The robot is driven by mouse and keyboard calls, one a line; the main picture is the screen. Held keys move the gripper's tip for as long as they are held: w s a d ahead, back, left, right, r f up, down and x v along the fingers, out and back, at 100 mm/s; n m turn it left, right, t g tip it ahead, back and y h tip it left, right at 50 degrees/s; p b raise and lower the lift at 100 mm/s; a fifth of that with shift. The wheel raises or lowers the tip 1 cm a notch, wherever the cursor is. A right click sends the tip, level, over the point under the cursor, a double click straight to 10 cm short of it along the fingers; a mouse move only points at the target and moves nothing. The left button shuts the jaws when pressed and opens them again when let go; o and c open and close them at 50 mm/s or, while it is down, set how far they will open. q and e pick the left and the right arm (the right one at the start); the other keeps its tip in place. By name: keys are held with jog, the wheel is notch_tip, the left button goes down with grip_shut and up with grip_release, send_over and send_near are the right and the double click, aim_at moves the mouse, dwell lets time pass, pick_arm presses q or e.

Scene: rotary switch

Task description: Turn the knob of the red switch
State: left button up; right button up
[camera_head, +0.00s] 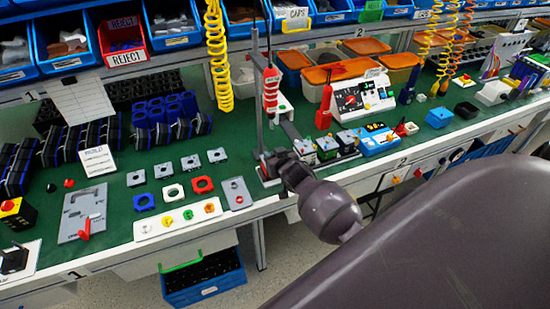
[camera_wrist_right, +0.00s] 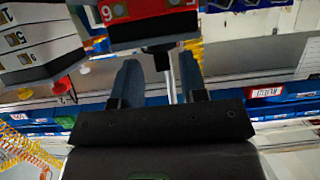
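In the right wrist view a red box (camera_wrist_right: 150,27), the red switch, with numbered labels is at the top, cut off by the frame edge. A short black knob (camera_wrist_right: 161,58) sticks out of its near face. My right gripper (camera_wrist_right: 160,72) is open, one finger on each side of the knob, with gaps between. In the head view my right gripper (camera_head: 274,167) is at the bench's front edge, left of a row of small boxes (camera_head: 327,147). The gripper and wrist mostly hide the red switch there. My left gripper is not in view.
White numbered boxes (camera_wrist_right: 40,45) stand beside the red one in the wrist view. A grey metal plate (camera_head: 236,193) lies left of the gripper in the head view. A thin upright post (camera_head: 257,95) stands close behind. A blue box (camera_head: 376,140) is to the right.

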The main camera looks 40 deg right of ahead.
jog(key=shift+s+a, duration=0.2)
jog(key=shift+s, duration=0.35)
jog(key=v, duration=1)
jog(key=shift+s+r, duration=0.1)
